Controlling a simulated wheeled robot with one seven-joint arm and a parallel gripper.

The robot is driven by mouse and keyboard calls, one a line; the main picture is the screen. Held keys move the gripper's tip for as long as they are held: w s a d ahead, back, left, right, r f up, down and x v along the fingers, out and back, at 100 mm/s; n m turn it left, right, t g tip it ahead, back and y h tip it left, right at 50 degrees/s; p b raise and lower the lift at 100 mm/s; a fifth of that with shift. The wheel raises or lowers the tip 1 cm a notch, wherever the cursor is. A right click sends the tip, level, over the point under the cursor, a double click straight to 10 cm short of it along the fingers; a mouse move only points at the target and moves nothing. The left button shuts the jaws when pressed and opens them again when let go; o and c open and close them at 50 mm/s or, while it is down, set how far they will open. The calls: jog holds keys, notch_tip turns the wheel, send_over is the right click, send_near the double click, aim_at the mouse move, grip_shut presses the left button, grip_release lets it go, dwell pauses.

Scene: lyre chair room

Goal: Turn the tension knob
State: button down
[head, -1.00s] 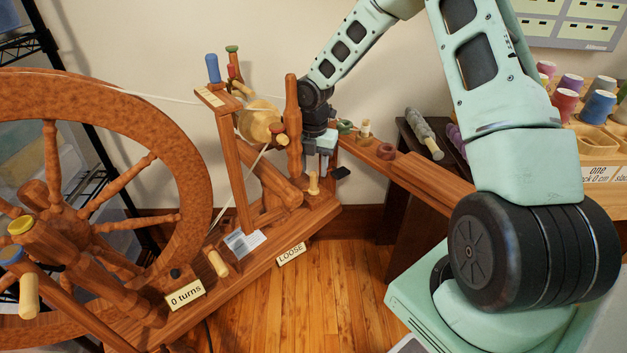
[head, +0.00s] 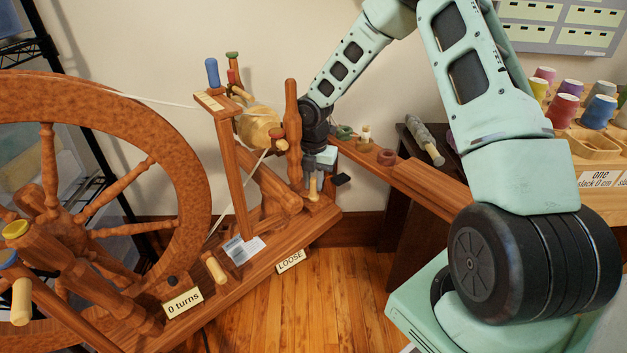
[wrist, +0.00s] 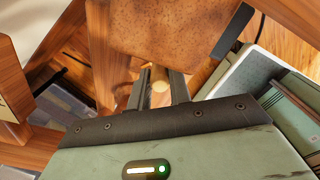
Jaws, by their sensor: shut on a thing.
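The spinning wheel's tension knob (head: 313,189) is a small pale wooden peg standing at the right end of the sloping wooden base, behind the LOOSE label (head: 291,261). My gripper (head: 319,172) points down and is shut on the knob, whose lower part shows below the fingers. In the wrist view my gripper's dark fingers (wrist: 159,92) stand either side of the pale knob (wrist: 160,86). The fingers partly hide the knob in both views.
An upright turned post (head: 292,130) and the bobbin (head: 257,126) stand just left of my gripper. A wooden rail (head: 425,182) runs to the right behind it. The large drive wheel (head: 186,205) fills the left. Open floor (head: 330,300) lies in front.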

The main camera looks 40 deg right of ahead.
aim_at(313, 178)
jog(key=shift+r, duration=0.1)
jog(key=m+p, duration=0.2)
jog(key=p, duration=0.1)
jog(key=shift+r+m, duration=0.1)
jog(key=shift+m, duration=0.2)
jog(key=shift+m+p, duration=1.15)
jog(key=shift+m, duration=0.35)
jog(key=shift+f, duration=0.2)
jog(key=c, duration=1.3)
grip_release()
jog(key=shift+r, duration=0.1)
notch_tip(313, 178, up, 17)
jog(key=p, duration=0.5)
jog(key=shift+r, duration=0.15)
